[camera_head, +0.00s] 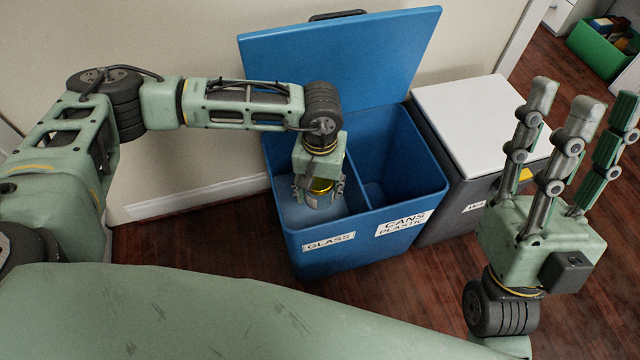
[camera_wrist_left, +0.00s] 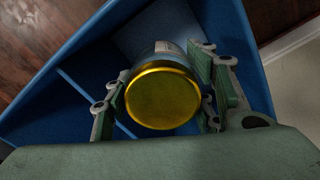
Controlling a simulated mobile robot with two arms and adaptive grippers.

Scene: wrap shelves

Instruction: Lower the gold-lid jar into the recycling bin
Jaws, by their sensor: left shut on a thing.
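The gold-lid jar (camera_head: 319,190) is held upright by my left gripper (camera_head: 319,192), fingers on both sides of it. It is inside or just over the opening of the left compartment, labelled GLASS, of the blue recycling bin (camera_head: 325,263). In the left wrist view the gold lid (camera_wrist_left: 162,96) faces the camera, with the jar's pale label (camera_wrist_left: 166,48) beyond it and blue bin walls around. Whether the jar touches the bin floor is hidden. My right gripper (camera_head: 570,115) is raised at the right, fingers spread upward, empty.
The bin's blue lid (camera_head: 340,60) stands open against the wall. A divider (camera_head: 362,182) separates the CANS PLASTIC compartment, which looks empty. A grey bin with a white lid (camera_head: 480,115) stands close on the right. A green crate (camera_head: 600,45) is at the far upper right.

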